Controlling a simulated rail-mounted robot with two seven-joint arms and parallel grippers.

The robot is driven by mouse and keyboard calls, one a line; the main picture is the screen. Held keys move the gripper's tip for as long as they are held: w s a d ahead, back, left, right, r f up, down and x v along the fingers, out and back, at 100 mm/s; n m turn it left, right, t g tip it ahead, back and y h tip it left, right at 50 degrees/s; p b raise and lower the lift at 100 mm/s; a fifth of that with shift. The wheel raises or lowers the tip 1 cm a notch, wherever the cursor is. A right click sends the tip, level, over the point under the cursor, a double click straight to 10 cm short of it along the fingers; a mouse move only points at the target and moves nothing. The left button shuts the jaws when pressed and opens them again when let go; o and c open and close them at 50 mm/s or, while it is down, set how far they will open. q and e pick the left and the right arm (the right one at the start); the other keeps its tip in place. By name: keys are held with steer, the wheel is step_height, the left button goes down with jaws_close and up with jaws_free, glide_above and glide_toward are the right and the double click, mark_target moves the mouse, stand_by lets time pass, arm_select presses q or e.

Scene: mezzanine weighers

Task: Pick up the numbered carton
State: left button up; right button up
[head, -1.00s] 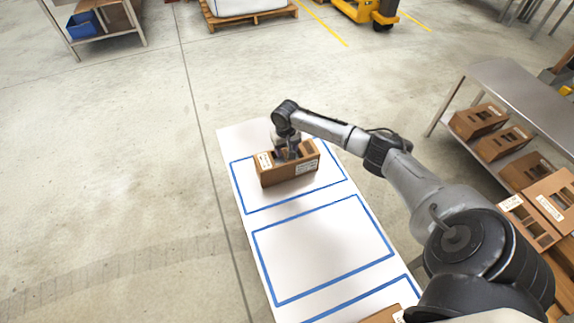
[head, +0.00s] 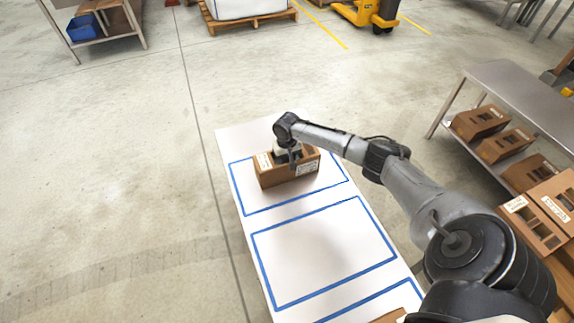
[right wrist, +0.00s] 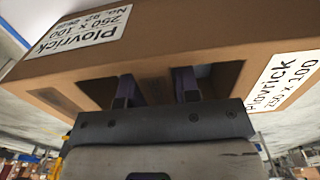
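The brown carton (head: 285,173) stands in the far blue-outlined box on the white table, with white labels and openings in its top. In the right wrist view the carton (right wrist: 215,45) fills the upper part; its labels read "Plovrick" and "250 x 100", and one carries a "No." line too small to read surely. My right gripper (head: 294,158) is down at the carton's top. In the wrist view its fingers (right wrist: 156,88) reach into two openings, either side of a cardboard strip. I cannot tell whether they press on it. My left gripper is not in view.
The white table (head: 318,245) has an empty middle blue outline; part of another carton (head: 390,316) shows at its near edge. At right, a steel rack (head: 515,95) holds several cartons on its lower shelf. A pallet (head: 250,20) and yellow pallet truck (head: 368,14) stand far back.

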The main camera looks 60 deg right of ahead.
jaws_close()
steer(key=shift+r, duration=0.15)
stand_by(0.4)
